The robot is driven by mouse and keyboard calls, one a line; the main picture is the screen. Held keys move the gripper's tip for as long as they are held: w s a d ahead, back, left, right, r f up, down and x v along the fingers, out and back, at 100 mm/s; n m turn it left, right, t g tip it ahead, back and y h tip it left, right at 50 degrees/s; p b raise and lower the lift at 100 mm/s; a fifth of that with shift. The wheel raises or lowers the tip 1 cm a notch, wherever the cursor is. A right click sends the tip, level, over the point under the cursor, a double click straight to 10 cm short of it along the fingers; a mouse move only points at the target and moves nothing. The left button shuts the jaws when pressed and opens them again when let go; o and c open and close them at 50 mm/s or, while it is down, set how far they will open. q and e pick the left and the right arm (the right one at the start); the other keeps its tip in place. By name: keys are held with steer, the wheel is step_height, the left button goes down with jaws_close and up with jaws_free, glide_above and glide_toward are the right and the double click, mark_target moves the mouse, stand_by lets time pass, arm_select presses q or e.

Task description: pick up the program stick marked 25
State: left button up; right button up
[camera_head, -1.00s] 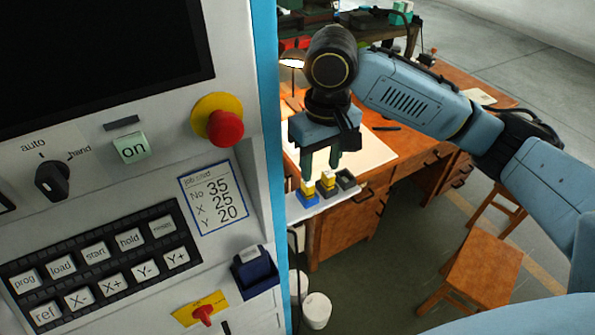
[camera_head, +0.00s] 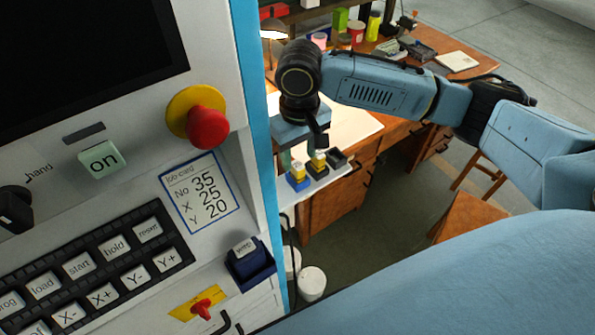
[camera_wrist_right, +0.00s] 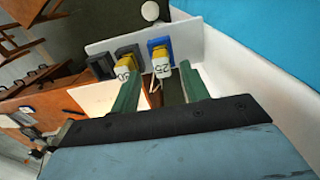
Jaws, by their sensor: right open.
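The program stick marked 25 (camera_wrist_right: 161,68) has a white label and a yellow body and stands in a blue holder (camera_wrist_right: 160,43). In the head view the blue holder (camera_head: 298,183) is the leftmost of three on a white ledge. My right gripper (camera_wrist_right: 161,72) is open and empty. Its green fingers lie to either side of the stick in the wrist view; I cannot tell the remaining gap in depth. In the head view the right gripper (camera_head: 299,152) hangs just above the holders, its fingers partly hidden. My left gripper is not in view.
A stick marked 30 (camera_wrist_right: 124,64) stands in a black holder (camera_wrist_right: 128,50) close beside. A third, dark holder (camera_wrist_right: 100,67) looks empty. The white ledge (camera_head: 330,180) adjoins a wooden desk (camera_head: 330,210). The control cabinet (camera_head: 250,110) with its blue edge fills the left.

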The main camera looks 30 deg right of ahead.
mark_target(298, 164)
step_height(298, 164, down, 4)
steer(key=shift+w+a+f, duration=0.1)
steer(key=shift+w+f, duration=0.05)
jaws_close()
stand_by(0.3)
